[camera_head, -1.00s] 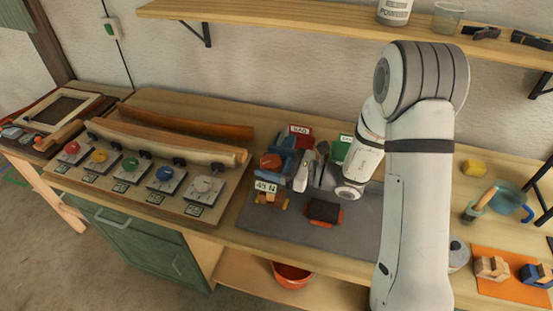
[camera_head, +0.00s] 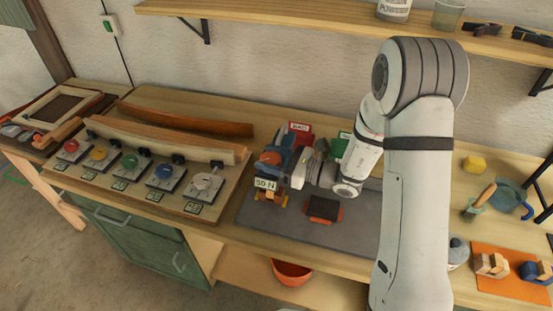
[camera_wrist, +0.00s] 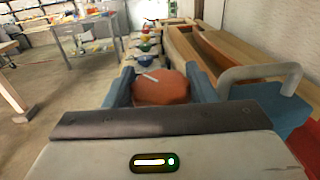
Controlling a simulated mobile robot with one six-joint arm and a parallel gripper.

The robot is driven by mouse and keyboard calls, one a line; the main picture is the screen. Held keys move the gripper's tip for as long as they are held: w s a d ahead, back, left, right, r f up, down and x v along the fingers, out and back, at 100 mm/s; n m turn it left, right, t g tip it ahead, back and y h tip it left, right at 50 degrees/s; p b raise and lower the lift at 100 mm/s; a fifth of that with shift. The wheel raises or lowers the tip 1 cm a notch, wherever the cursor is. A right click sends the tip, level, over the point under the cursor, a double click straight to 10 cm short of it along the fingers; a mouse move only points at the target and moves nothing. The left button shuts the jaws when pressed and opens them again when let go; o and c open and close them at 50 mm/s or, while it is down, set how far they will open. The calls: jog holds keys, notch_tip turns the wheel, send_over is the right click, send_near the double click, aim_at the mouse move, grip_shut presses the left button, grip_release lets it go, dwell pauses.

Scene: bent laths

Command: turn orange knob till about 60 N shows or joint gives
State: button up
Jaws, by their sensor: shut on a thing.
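The orange knob (camera_wrist: 162,88) sits between the two blue fingers of my gripper (camera_wrist: 165,84) in the wrist view, and a pale pointer mark shows on it. My gripper is shut on it. In the head view the orange knob (camera_head: 270,158) shows only in part beside the fingers. Just below it the small display (camera_head: 265,184) reads about 50 N. Any wooden joint in the tester is hidden or too small to tell. A blue part with a grey handle (camera_wrist: 262,75) stands at the right in the wrist view.
A dark block with orange ends (camera_head: 323,209) lies on the grey mat (camera_head: 285,230). Red (camera_head: 300,128) and green (camera_head: 341,144) bins stand behind. A board with several coloured knobs (camera_head: 225,200) and bent laths is at left. A yellow lump (camera_head: 473,163) lies at right.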

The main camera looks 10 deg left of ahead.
aim_at(279, 165)
jog(key=m+t+b, duration=0.1)
jog(key=m+t+h+b, duration=0.1)
jog(key=t, duration=0.1)
jog(key=shift+s+f, duration=0.15)
jog(key=shift+f, duration=0.1)
jog(key=shift+r+m+t+h+b, duration=0.15)
jog(key=shift+m+t+h+b, duration=0.35)
jog(key=shift+m+t+b, duration=0.4)
jog(key=o, duration=1)
jog(key=shift+c, duration=0.2)
jog(key=b+v, duration=0.1)
jog(key=v, duration=0.1)
jog(key=b+v, duration=0.1)
jog(key=v, duration=0.2)
jog(key=shift+d+f+b, duration=0.2)
jog(key=shift+d+b, duration=0.1)
jog(key=shift+b, duration=0.1)
jog(key=b, duration=0.3)
jog(key=shift+s+d, duration=0.3)
jog(key=shift+d, duration=0.1)
jog(key=b, duration=0.2)
jog(key=shift+s+d+r+b, duration=0.2)
jog(key=shift+s+d+b, duration=0.15)
jog(key=shift+d, duration=0.05)
